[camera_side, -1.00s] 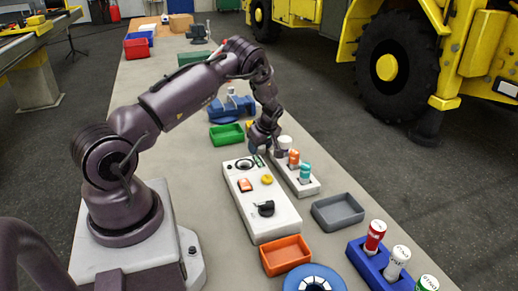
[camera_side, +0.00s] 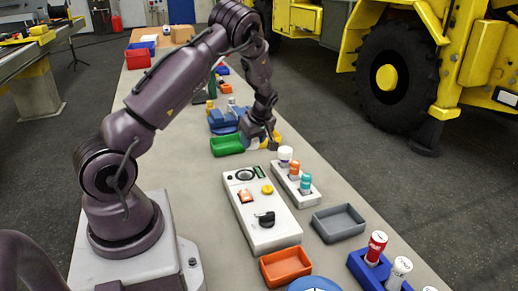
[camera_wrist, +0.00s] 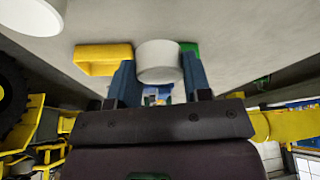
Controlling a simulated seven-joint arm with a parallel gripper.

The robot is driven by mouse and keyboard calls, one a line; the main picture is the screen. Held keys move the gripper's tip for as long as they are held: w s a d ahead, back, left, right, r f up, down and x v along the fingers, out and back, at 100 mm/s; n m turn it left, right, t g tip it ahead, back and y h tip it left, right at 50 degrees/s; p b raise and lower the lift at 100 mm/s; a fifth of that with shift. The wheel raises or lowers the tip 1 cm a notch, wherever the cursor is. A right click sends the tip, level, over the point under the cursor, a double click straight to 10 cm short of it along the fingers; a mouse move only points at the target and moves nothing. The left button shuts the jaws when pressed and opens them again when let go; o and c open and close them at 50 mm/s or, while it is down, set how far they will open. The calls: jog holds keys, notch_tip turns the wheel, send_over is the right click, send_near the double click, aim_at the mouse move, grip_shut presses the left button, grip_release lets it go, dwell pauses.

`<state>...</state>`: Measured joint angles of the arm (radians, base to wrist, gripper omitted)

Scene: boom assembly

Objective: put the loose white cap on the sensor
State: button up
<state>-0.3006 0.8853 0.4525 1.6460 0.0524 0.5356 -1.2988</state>
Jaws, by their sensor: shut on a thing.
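My gripper (camera_side: 262,143) is past the far end of the small white rack, near the green and yellow bins. In the wrist view its two blue fingers (camera_wrist: 160,82) are shut on a white round cap (camera_wrist: 158,61), which sits between the fingertips. In the side view the cap is mostly hidden by the gripper. A white-topped piece with a dark band, probably the sensor (camera_side: 285,155), stands upright at the rack's far end, apart from my gripper. A large white round shape (camera_wrist: 35,14) cuts the top left of the wrist view; I cannot tell which piece it is.
The white rack (camera_side: 313,197) also holds an orange-topped piece (camera_side: 294,169) and a teal-topped piece (camera_side: 306,181). A white control box (camera_side: 265,235) stands left of it. A green bin (camera_side: 226,146), a yellow bin (camera_wrist: 104,59), a grey tray (camera_side: 338,223) and an orange bin (camera_side: 286,267) are nearby.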

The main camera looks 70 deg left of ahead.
jog(key=s+d+r, duration=0.4)
jog(key=s+d, duration=0.2)
jog(key=r+m+t, duration=0.1)
jog(key=m+t, duration=0.1)
jog(key=m, duration=0.4)
send_over(307, 176)
jog(key=shift+d, duration=0.25)
jog(key=shift+s+f, duration=0.1)
jog(key=shift+f, duration=2.2)
jog(key=shift+f, duration=0.85)
jog(key=shift+f, duration=0.85)
jog(key=o, duration=1)
jog(key=shift+c, duration=0.2)
jog(key=shift+r, duration=3.55)
